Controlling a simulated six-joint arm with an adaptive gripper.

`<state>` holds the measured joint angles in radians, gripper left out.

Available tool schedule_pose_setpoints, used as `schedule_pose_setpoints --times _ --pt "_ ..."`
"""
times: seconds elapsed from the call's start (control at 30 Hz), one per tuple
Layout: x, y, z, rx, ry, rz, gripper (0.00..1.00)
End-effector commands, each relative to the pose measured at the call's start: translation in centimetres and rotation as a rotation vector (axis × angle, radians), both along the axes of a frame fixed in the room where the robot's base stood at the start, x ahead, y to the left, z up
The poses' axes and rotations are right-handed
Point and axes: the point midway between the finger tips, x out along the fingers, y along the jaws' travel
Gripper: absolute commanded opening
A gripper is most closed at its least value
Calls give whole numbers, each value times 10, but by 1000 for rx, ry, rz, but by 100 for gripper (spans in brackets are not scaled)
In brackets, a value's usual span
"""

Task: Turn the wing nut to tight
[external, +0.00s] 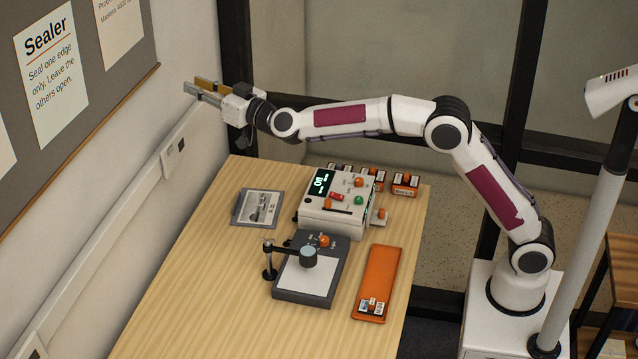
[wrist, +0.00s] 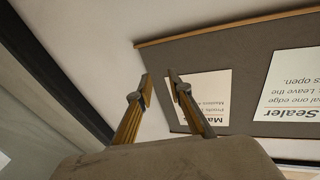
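My gripper (external: 194,89) is raised high at the back left, beside the wall and well away from the things on the table. Its two fingers (wrist: 160,76) stand apart in the wrist view with nothing between them. I cannot make out a wing nut for certain. Small orange knobs show on the dark-based stand (external: 303,294) and at the right side of the white machine (external: 325,217). The stand has a post and a side arm ending in a round grey head (external: 308,256) over a white plate. The wrist view shows none of these.
A grey framed card (external: 257,207) lies left of the machine. Small orange-and-white boxes (external: 404,185) stand behind it. An orange tray (external: 379,270) lies at the right with small labelled pieces. A pinboard (wrist: 245,65) hangs on the wall. The table's front left is clear.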

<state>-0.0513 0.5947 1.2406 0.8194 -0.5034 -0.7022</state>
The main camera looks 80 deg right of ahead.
Motion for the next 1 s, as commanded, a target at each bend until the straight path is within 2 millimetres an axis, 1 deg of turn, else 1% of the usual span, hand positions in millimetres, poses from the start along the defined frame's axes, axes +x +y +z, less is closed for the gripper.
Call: schedule_pose_setpoints --times 0.17,0.27,0.47,0.67,0.7,0.77,0.9,1.0 --pt "-5 23 -31 -29 133 134 19" --pt "-12 35 -54 -40 221 202 19" --pt "-35 56 -109 -53 419 316 19" --pt "-71 69 -170 -56 642 395 19" --pt "-80 71 -183 -55 689 407 19" --pt "-94 73 -201 -53 760 421 19" --pt "-130 73 -246 -44 936 439 19" --pt "-157 69 -272 -31 1057 435 19"
